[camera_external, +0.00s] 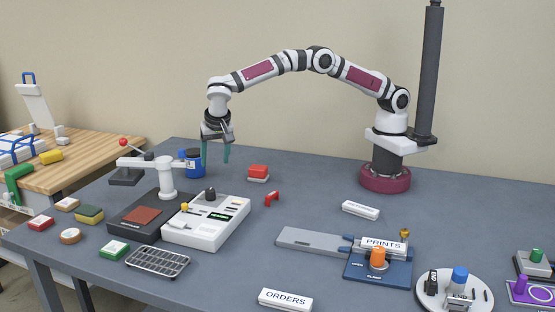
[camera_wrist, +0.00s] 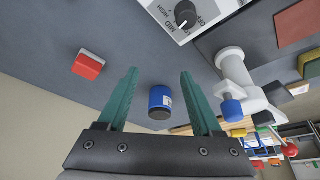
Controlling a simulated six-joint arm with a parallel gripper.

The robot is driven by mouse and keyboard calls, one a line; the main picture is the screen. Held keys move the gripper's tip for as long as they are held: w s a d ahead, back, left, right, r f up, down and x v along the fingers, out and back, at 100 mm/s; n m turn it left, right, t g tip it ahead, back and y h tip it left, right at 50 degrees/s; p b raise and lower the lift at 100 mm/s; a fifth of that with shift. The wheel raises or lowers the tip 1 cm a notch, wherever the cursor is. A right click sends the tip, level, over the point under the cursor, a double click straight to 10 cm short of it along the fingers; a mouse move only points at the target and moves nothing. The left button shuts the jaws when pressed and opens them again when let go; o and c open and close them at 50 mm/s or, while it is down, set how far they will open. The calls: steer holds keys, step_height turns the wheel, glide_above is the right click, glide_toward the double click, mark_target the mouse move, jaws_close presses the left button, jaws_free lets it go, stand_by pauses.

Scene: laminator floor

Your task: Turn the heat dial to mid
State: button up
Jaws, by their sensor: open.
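The heat dial is a black knob (camera_wrist: 185,12) at the top edge of the wrist view. It sits on a white panel with the words MID and HIGH to its left and another label, partly cut off, to its right. I cannot tell exactly which mark its pointer meets. In the external view the dial (camera_external: 210,194) stands at the back of the white control box (camera_external: 205,234). My gripper (camera_external: 215,160) is open and empty, its teal fingers pointing down above and behind the dial, apart from it. The fingers also show in the wrist view (camera_wrist: 160,72).
A white press arm (camera_external: 167,181) with a red ball stands left of the box. A blue jar (camera_external: 195,163) stands behind, near my fingers. A red block (camera_external: 258,171) and a small red handle (camera_external: 272,198) lie to the right. Table between box and PRINTS station is clear.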

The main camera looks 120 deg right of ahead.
steer(key=s+d+r, duration=0.4)
steer(key=d, duration=0.1)
steer(key=shift+d, duration=0.15)
steer(key=s+a+r+n+y, duration=0.2)
steer(key=s+a+r+n, duration=0.3)
steer(key=s, duration=0.5)
steer(key=s+a+r+n+y, duration=0.2)
steer(key=s+a+r, duration=0.2)
steer(key=s+a, duration=0.45)
steer(key=s+a+f+n+y, duration=0.1)
steer(key=s+a+n, duration=0.1)
steer(key=s, duration=0.7)
steer(key=s+a+f+n+y, duration=0.1)
steer(key=s+a+f+n, duration=0.1)
steer(key=s, duration=0.8)
steer(key=shift+a+f+n, duration=0.25)
steer(key=shift+a+n, duration=0.5)
steer(key=shift+n, duration=0.15)
steer(key=shift+c, duration=0.4)
